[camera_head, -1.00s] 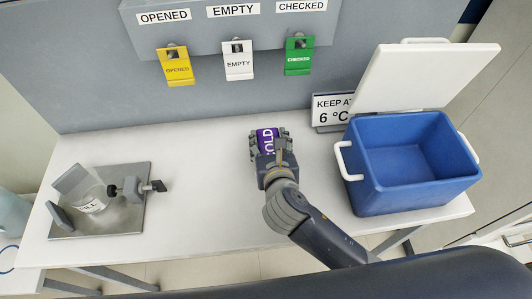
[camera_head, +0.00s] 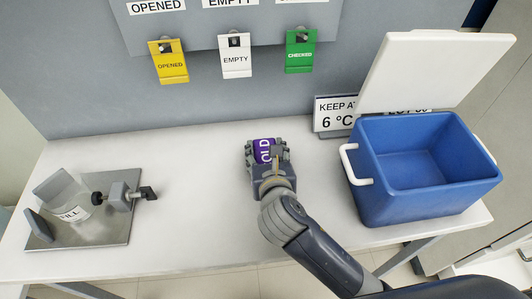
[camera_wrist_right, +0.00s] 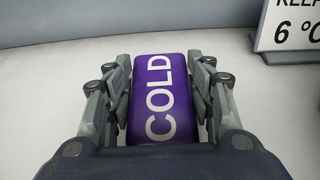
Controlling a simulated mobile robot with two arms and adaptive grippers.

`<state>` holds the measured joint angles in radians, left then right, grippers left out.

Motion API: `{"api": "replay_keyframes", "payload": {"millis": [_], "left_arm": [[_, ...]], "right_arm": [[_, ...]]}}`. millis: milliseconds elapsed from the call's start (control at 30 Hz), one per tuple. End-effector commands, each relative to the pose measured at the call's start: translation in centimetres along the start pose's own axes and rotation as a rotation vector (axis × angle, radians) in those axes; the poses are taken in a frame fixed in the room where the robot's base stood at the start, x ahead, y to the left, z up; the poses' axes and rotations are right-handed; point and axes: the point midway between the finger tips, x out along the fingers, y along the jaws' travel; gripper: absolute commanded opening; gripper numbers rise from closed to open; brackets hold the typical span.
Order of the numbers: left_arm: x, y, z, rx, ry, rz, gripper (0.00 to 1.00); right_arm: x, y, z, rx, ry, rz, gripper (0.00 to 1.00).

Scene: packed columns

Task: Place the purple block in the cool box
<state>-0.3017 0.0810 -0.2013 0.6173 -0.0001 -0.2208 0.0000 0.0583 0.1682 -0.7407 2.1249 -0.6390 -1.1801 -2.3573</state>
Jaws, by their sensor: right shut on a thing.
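The purple block (camera_head: 264,150) carries the white word "COLD" and is at the middle of the white table. My right gripper (camera_head: 265,155) is shut on it, with a finger on either side. In the right wrist view the purple block (camera_wrist_right: 160,97) sits between the fingers of the right gripper (camera_wrist_right: 162,95). I cannot tell whether the block touches the table. The blue cool box (camera_head: 375,200) stands open at the right of the table, its white lid (camera_head: 437,72) raised at the back. Its visible inside is empty. My left gripper is not in view.
A "KEEP AT 6 °C" sign (camera_head: 335,112) stands behind the box's left side. A metal plate (camera_head: 110,228) with a clamp (camera_head: 122,196) and a clear container (camera_head: 66,194) is at the left. Yellow (camera_head: 168,64), white (camera_head: 236,62) and green (camera_head: 299,58) tags hang behind.

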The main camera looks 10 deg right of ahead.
Motion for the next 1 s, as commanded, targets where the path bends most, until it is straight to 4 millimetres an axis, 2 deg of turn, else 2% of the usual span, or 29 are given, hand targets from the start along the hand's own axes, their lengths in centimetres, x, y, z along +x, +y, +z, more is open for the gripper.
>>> {"api": "replay_keyframes", "payload": {"millis": [133, 167, 200, 233, 667, 833, 1000], "left_arm": [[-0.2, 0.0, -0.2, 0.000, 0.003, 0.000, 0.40], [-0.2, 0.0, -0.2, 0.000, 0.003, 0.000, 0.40], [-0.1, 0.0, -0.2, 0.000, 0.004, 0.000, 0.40], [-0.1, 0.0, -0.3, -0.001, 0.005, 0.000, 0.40], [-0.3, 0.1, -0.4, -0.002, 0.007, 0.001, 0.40], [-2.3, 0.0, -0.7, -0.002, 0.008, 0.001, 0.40], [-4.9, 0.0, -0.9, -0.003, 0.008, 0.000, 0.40]], "right_arm": [[0.1, 0.0, -0.2, -0.001, 0.000, -0.001, 0.17], [0.1, 0.0, -0.3, -0.001, 0.001, -0.001, 0.56], [0.1, 0.0, -0.3, -0.001, 0.001, -0.001, 0.66], [0.1, 0.0, -0.3, -0.001, 0.001, -0.001, 0.70], [-0.2, 0.0, 0.1, 0.000, 0.000, 0.000, 0.70], [-2.3, -0.1, 0.4, -0.003, 0.004, -0.001, 0.70], [-5.4, 0.0, 0.5, -0.004, 0.005, -0.001, 0.70]]}}
